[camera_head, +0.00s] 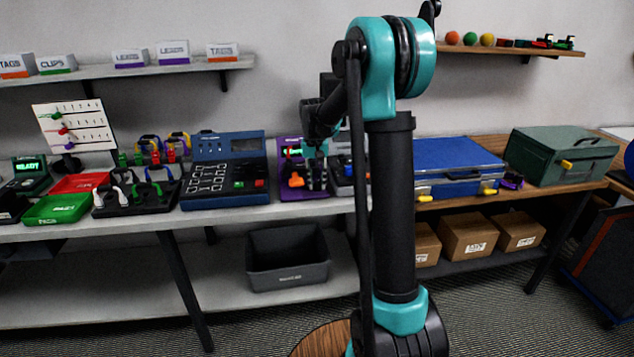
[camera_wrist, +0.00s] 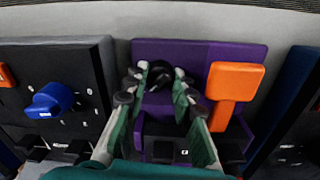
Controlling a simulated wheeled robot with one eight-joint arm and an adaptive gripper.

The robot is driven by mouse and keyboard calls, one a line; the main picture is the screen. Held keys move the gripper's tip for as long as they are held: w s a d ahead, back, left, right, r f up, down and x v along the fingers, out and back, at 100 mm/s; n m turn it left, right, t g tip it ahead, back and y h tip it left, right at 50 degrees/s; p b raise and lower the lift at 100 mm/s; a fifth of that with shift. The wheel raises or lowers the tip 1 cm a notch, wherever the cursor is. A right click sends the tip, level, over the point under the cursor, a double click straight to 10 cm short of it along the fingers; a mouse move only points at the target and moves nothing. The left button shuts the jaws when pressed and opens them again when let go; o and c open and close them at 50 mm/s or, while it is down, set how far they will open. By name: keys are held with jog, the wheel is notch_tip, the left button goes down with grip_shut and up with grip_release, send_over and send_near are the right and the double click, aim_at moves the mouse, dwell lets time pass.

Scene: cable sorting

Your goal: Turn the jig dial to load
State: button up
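In the wrist view a purple fixture (camera_wrist: 190,52) carries an orange paddle-shaped handle (camera_wrist: 234,88) and a dark rounded part (camera_wrist: 160,72). My gripper (camera_wrist: 158,95) is open over this fixture, its green-padded fingers on either side of the dark part. I cannot tell whether they touch it. The orange handle is just outside the right finger. A blue knob (camera_wrist: 52,99) sits on a black panel (camera_wrist: 76,60) left of my gripper. In the head view my gripper (camera_head: 317,184) is low at the purple fixture (camera_head: 288,153), partly hiding it. I cannot read any load mark.
A blue console (camera_head: 225,148) stands left of the purple fixture in the head view. A blue case (camera_head: 455,158) and a green box (camera_head: 560,155) stand to the right. A grey bin (camera_head: 288,262) is on the lower shelf. Neighbouring devices leave little side room.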

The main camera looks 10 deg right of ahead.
grip_shut()
jog(key=shift+n, duration=0.3)
jog(key=n, duration=0.3)
jog(key=shift+n, duration=0.3)
jog(key=n, duration=0.4)
jog(key=shift+n+t, duration=0.3)
jog(key=n, duration=0.4)
jog(key=shift+n, duration=0.3)
jog(key=shift+s+n, duration=0.1)
jog(key=shift+n, duration=2.1)
